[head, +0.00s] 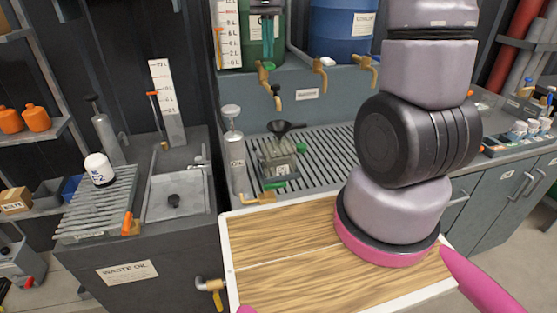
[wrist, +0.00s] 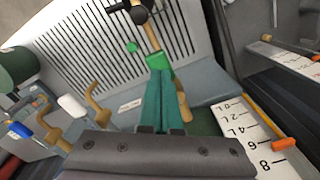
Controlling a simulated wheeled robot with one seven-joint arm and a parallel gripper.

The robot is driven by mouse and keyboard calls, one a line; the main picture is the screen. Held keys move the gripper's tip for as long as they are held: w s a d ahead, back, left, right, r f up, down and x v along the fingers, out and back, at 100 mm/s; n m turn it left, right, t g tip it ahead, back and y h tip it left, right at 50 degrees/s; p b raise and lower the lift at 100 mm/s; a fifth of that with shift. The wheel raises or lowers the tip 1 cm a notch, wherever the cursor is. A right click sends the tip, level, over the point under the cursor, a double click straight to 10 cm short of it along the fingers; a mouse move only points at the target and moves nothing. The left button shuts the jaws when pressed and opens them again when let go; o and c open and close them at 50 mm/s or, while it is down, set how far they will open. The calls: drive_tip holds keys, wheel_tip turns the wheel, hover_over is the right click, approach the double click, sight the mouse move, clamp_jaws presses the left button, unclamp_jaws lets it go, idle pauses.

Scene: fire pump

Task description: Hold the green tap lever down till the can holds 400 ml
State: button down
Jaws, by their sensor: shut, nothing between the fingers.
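My gripper (head: 266,28) is shut and empty, its teal fingers pointing down in front of the green drum (head: 247,50). Below it is a brass tap (head: 265,76) whose spout points down over the tray. In the wrist view, a green piece, apparently the tap lever (wrist: 157,62), lies right at the tips of my shut gripper (wrist: 158,78); I cannot tell whether they touch. The can (head: 279,160) stands on the slatted drip tray with a black funnel (head: 285,127) above it. The liquid level in the can is too small to read.
Two more brass taps (head: 321,64) stand to the right, below the blue drum (head: 343,32). A scale board (head: 229,35) is left of the green drum. An oil bottle (head: 236,150) stands left of the can. The wooden top (head: 285,235) in front is bare.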

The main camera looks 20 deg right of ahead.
sight(269, 64)
drive_tip(key=shift+f, duration=0.4)
drive_tip(key=shift+f, duration=1.35)
idle(6.2)
